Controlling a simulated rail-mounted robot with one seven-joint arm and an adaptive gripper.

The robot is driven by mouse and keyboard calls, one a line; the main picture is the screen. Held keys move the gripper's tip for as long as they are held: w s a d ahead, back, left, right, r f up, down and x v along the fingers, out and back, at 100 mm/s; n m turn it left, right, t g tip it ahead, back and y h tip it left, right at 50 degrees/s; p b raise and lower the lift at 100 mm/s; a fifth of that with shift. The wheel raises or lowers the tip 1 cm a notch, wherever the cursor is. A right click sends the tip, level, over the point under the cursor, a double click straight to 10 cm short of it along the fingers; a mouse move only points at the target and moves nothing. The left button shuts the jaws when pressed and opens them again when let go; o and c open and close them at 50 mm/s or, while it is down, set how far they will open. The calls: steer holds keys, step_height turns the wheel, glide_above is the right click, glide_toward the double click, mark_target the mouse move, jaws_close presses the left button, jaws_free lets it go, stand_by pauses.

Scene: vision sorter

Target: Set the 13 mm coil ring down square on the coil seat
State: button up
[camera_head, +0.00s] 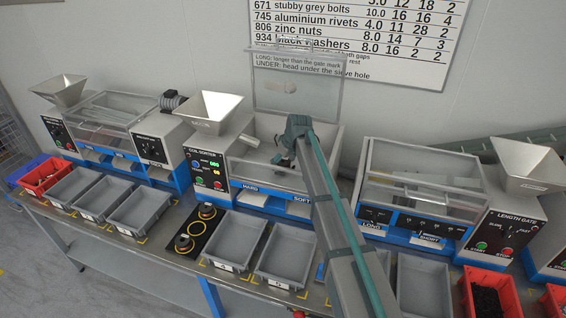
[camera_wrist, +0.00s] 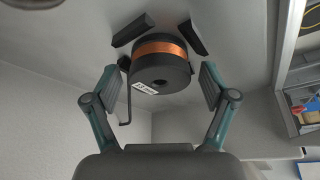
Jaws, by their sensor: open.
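A coil ring (camera_wrist: 160,74), black with a copper band, shows in the wrist view between the fingers of my gripper (camera_wrist: 159,80). The fingers are open, with a visible gap on each side of the ring. Two black wedge-shaped blocks (camera_wrist: 133,30) flank the ring's far side on a pale grey surface; I take these to be part of the coil seat. I cannot tell whether the ring is fully seated. In the head view my gripper (camera_head: 284,156) reaches into the coil sorter (camera_head: 209,169), and the ring is hidden.
The sorter's clear lid (camera_head: 297,87) stands raised behind my gripper. Two more coils (camera_head: 207,211) sit on a black plate in front. Grey trays (camera_head: 236,240) line the bench. A thin bent dark rod (camera_wrist: 126,96) runs left of the ring. The length gate (camera_head: 495,226) stands to the right.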

steer(key=b+v, duration=0.3)
steer(key=v, duration=0.9)
steer(key=shift+a, duration=0.1)
